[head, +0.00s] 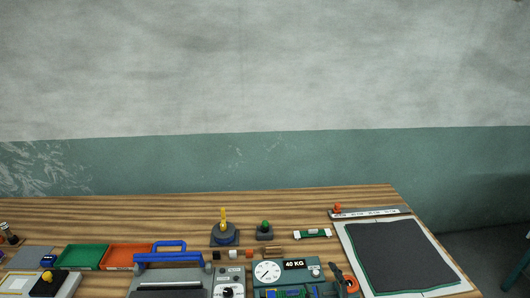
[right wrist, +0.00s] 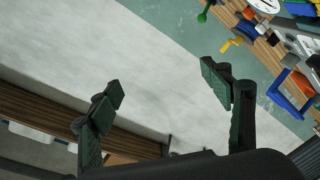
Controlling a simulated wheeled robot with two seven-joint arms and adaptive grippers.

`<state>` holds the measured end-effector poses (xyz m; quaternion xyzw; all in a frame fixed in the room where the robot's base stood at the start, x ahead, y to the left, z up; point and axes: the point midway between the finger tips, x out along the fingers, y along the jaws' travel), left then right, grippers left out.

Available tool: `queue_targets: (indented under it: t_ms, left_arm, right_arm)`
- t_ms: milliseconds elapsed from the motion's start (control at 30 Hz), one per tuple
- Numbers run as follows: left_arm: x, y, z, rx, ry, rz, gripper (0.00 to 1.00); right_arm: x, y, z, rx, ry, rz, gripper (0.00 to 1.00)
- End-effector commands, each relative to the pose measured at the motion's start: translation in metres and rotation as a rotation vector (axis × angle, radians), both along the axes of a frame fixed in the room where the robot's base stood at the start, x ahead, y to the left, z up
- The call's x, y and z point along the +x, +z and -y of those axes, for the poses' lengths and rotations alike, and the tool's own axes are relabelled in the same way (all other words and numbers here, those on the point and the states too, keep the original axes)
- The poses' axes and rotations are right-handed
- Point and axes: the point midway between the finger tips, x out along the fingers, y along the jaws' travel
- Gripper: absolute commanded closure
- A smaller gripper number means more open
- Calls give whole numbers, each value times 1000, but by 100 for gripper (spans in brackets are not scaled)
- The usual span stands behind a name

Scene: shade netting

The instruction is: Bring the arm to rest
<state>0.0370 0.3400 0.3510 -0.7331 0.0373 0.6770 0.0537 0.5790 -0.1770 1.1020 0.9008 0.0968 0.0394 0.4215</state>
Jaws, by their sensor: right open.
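My right gripper (right wrist: 165,88) is open in the right wrist view, with its two dark fingers wide apart. Nothing is between the fingers; behind them is only pale wall and a table edge. Its place in the head view is hard to make out. My left gripper is not in view. A dark net sheet (head: 386,255) lies flat on a white board at the right of the wooden table (head: 150,212).
A small green level (head: 312,234) lies farther back. The far strip of table is clear.

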Motion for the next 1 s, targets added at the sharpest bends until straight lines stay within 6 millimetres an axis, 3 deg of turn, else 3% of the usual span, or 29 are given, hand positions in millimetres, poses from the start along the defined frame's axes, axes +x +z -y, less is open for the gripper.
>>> queue_targets:
  t_ms: [33,200,400,533,700,967,1000]
  left_arm:
    - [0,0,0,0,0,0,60]
    - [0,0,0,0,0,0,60]
    - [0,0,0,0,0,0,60]
    - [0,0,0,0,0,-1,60]
    - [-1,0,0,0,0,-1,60]
    - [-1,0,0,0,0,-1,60]
    - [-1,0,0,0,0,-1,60]
  right_arm:
    - [-10,-27,26,56,-71,-96,28]
    - [-60,-115,98,220,-289,-405,28]
    - [-153,-202,150,375,-503,-743,28]
    - [-205,-234,164,438,-594,-897,28]
    - [-261,-258,172,496,-679,-1046,28]
    - [-335,-280,175,563,-781,-1231,28]
    - [-329,-291,175,559,-777,-1234,28]
